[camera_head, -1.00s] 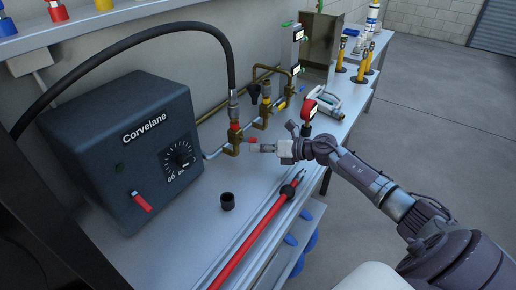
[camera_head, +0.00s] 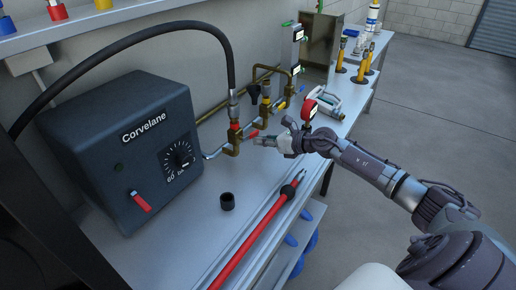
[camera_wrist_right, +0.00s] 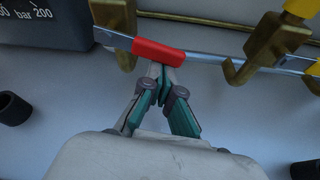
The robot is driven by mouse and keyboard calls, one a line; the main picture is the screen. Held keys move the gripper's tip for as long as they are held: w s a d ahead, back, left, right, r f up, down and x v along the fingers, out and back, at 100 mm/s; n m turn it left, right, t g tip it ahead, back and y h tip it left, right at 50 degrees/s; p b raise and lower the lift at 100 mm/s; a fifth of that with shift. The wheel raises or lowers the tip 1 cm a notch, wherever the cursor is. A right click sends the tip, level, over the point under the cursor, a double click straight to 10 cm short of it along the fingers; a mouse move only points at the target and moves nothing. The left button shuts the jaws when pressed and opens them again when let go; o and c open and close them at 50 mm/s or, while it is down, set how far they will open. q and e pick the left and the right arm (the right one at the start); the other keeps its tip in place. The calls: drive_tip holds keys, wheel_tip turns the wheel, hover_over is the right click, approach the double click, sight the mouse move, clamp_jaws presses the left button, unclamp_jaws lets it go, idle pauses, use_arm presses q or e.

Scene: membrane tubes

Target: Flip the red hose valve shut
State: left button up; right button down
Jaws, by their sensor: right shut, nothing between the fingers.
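The red hose valve has a short red lever handle (camera_head: 253,134) at the brass fitting (camera_head: 234,140) under the black hose. In the right wrist view the red handle (camera_wrist_right: 158,51) lies across the front of the fingertips. My right gripper (camera_head: 259,141) is shut and empty, close beside the handle on its near side. In the right wrist view its fingertips (camera_wrist_right: 158,70) meet right at the handle's edge; they look to be touching it, but a small gap is hard to rule out. My left gripper is not in view.
A dark Corvelane box (camera_head: 125,150) with a dial and a red switch stands at left. The black hose (camera_head: 140,37) arches above it.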

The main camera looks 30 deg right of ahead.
drive_tip(key=shift+d+r+n+h, duration=0.15)
drive_tip(key=shift+r+n+h, duration=0.15)
drive_tip(key=shift+r+n, duration=0.15)
drive_tip(key=shift+w+r, duration=0.1)
drive_tip(key=shift+r, duration=0.05)
drive_tip(key=shift+d+r, duration=0.1)
drive_tip(key=shift+r+p, duration=0.2)
drive_tip(key=shift+p, duration=0.1)
